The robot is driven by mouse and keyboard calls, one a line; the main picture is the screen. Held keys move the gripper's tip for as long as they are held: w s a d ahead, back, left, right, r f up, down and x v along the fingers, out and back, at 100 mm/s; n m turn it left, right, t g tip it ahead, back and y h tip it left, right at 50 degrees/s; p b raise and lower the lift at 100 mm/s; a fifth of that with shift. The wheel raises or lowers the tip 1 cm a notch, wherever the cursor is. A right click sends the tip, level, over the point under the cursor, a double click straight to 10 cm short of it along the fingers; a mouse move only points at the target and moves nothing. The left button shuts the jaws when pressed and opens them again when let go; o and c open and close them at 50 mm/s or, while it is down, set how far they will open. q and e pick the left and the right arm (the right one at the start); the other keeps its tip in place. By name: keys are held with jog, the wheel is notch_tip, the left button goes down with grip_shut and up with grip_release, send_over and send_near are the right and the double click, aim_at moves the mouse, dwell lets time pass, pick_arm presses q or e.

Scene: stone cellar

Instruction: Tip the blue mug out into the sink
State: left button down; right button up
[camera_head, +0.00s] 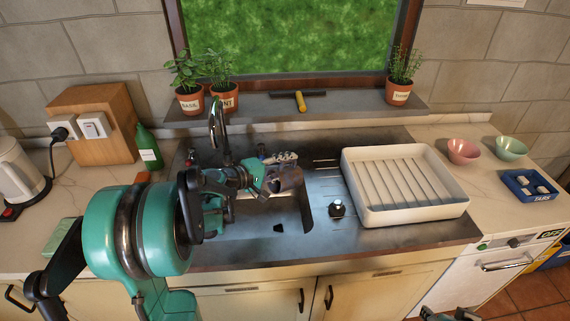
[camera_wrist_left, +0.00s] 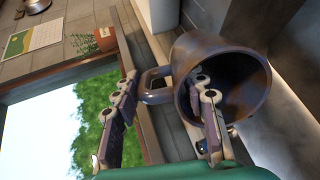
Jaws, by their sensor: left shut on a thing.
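The mug (camera_head: 287,179) hangs in my left gripper (camera_head: 275,166) over the sink (camera_head: 262,222). It looks dark grey-blue to brownish in this light. In the left wrist view the mug (camera_wrist_left: 232,60) shows its round open mouth and dark inside; no contents are visible. One finger of the left gripper (camera_wrist_left: 163,95) reaches into the mouth and the other is outside, beyond the handle. The mug looks tipped onto its side, above the basin floor. My right gripper (camera_head: 450,315) shows only as a sliver at the bottom edge.
A white ribbed drying tray (camera_head: 405,210) stands right of the basin, with a small black-topped item (camera_head: 337,208) between. The tap (camera_head: 218,125) rises behind the basin. Potted herbs and a yellow-handled tool (camera_head: 300,100) are on the sill. A green bottle (camera_head: 149,148) stands at left.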

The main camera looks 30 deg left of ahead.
pick_arm(q)
jog(key=shift+w+d+r, duration=0.1)
jog(key=shift+w+r, duration=0.05)
jog(key=shift+r, duration=0.2)
jog(key=shift+f+g, duration=0.15)
jog(key=shift+g, duration=0.15)
pick_arm(e)
jog(key=shift+r, duration=0.65)
pick_arm(q)
jog(key=shift+w+d+r+g+y+p, duration=0.15)
jog(key=shift+w+r+g+y+p, duration=0.2)
jog(key=shift+p, duration=0.9)
jog(key=shift+f, duration=0.25)
pick_arm(e)
jog(key=shift+r, duration=0.95)
